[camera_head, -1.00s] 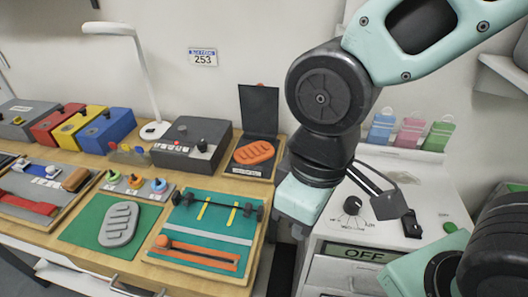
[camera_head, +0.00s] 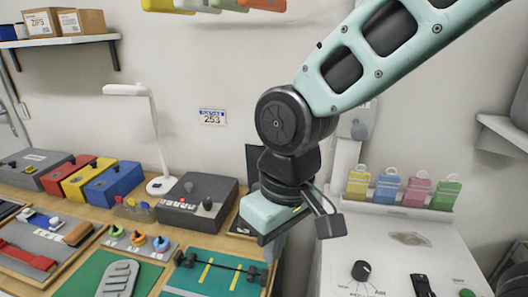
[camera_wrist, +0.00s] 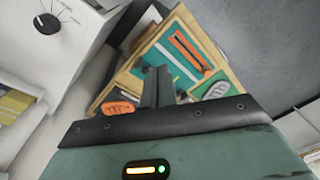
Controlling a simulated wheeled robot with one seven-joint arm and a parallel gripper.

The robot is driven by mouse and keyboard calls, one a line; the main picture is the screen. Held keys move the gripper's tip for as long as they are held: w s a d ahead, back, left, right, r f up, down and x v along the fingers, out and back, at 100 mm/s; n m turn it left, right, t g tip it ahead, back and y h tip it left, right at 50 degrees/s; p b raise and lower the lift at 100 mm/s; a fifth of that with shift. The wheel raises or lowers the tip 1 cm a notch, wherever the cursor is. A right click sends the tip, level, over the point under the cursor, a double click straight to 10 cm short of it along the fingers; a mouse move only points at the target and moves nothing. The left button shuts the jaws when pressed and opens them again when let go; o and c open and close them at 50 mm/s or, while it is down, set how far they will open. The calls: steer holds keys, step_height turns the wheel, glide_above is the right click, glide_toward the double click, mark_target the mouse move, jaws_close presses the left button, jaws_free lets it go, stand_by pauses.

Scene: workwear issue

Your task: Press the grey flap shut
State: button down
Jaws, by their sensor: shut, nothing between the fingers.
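The grey flap (camera_head: 252,162) is a dark upright panel at the right back of the workbench. In the head view only its left edge shows, and my arm hides the rest. The orange sole-shaped piece that was in front of it is hidden there, but an orange piece (camera_wrist: 118,108) shows in the wrist view, left of the fingers. My gripper (camera_head: 268,228) is in front of the flap in the head view, with its fingertips hard to see. In the wrist view my gripper (camera_wrist: 157,82) has its two dark fingers together, empty, over the workbench.
A dark grey box with knobs (camera_head: 197,202) stands left of my gripper. A green board with a grey sole (camera_head: 118,279) lies at the front. A white cabinet with a dial (camera_head: 361,271) stands at right, with coloured tags (camera_head: 388,187) behind.

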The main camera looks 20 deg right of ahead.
steer(key=w+d+r+m+t+h+p, duration=0.1)
steer(key=w+d+r+m, duration=0.1)
steer(key=w, duration=1.1)
steer(key=w+d+r+m+t+h+p, duration=0.1)
steer(key=w+d+m, duration=0.4)
steer(key=w, duration=0.8)
steer(key=w+d+r+m+t+h+p, duration=0.1)
steer(key=w+d+r+m+t+h, duration=0.1)
steer(key=w, duration=1.2)
steer(key=shift+d+r+m+t, duration=0.3)
steer(key=shift+d+r+m, duration=0.35)
steer(key=shift+m, duration=0.35)
steer(key=shift+f, duration=0.15)
steer(key=p+x, duration=0.3)
steer(key=x, duration=0.5)
steer(key=shift+w+d+f, duration=0.1)
steer(key=shift+f, duration=0.15)
steer(key=shift+w+d+f+p, duration=0.1)
steer(key=shift+w+f+p, duration=0.15)
steer(key=shift+f, duration=0.35)
steer(key=shift+s, duration=0.15)
